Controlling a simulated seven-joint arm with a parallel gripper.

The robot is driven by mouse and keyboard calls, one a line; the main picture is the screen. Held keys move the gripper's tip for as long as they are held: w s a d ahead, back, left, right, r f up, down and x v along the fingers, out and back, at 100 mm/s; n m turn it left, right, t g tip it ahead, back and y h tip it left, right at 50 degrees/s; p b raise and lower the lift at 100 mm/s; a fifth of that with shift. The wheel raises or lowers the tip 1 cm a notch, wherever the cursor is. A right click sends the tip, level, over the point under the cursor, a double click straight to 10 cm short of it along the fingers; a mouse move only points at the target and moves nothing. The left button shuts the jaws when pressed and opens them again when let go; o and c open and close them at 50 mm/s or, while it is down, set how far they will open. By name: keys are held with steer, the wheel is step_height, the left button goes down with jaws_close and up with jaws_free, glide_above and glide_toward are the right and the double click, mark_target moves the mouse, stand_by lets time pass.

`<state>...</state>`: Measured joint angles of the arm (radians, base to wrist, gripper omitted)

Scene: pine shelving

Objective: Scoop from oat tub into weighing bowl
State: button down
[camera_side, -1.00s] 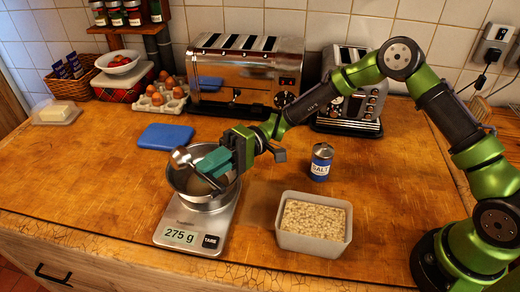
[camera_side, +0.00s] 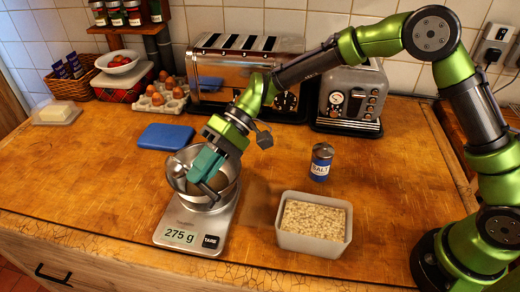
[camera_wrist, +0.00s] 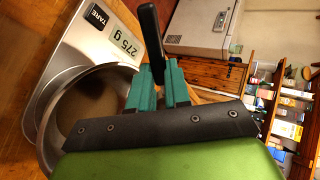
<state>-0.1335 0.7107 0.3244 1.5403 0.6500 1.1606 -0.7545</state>
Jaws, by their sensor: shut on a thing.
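The weighing bowl (camera_side: 229,187) is steel and stands on a kitchen scale (camera_side: 190,238) that reads 275 g. My gripper (camera_side: 206,166) is over the bowl, tilted down, with its teal fingers shut on the scoop's dark handle (camera_side: 209,190). In the wrist view the black handle (camera_wrist: 150,38) sticks out between the teal fingers (camera_wrist: 160,88), beside the bowl's rim (camera_wrist: 48,130). The scoop's head is hard to tell from the bowl in the side view. The bowl's contents are mostly hidden. The oat tub (camera_side: 312,243), pale and rectangular, holds oats to the right.
A blue salt tin (camera_side: 321,163) stands behind the oat tub. A blue cloth or board (camera_side: 166,136) lies behind the bowl. Two toasters (camera_side: 225,75) (camera_side: 352,95) and an egg tray (camera_side: 160,101) line the back. The counter's left front is clear.

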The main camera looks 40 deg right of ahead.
steer(key=h, duration=0.1)
steer(key=a+h, duration=0.1)
steer(key=h, duration=0.1)
steer(key=shift+s+a+t, duration=0.2)
steer(key=shift+t, duration=0.1)
steer(key=h, duration=0.2)
steer(key=shift+a+f+t+h, duration=0.1)
steer(key=shift+a+t+h, duration=0.2)
steer(key=shift+t+h, duration=0.1)
steer(key=a+r+h, duration=0.2)
steer(key=a+h, duration=0.1)
steer(key=s+a+r+t+h, duration=0.1)
steer(key=a+h, duration=0.1)
